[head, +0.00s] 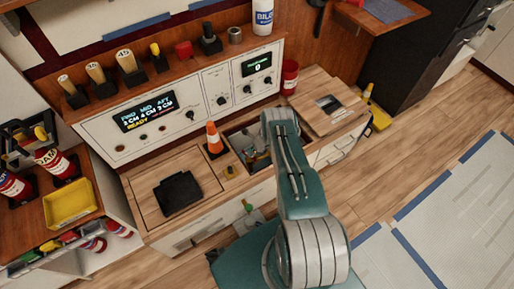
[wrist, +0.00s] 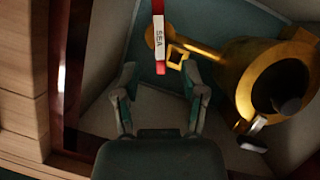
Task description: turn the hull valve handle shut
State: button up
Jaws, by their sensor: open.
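In the wrist view my gripper (wrist: 160,82) is open, with its two fingers spread apart and nothing between them. A red bar with a white tag reading SEA (wrist: 159,38) lies just beyond the gap between the fingertips, apart from them. It looks like the valve handle, and its upper end runs out of view. A yellow brass valve body (wrist: 245,75) is to the right, with a brass arm reaching left toward the bar. How the bar joins the brass is not clear. In the head view my arm hides my gripper and the valve.
In the wrist view, wooden walls (wrist: 22,75) stand close on the left, and a dark-tipped fitting (wrist: 253,140) is at lower right. In the head view, an orange cone (head: 214,138) stands beside the opening, a black pad (head: 178,192) lies left, and a wooden lid (head: 318,98) lies right.

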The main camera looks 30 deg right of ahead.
jog(key=shift+v, duration=2.9)
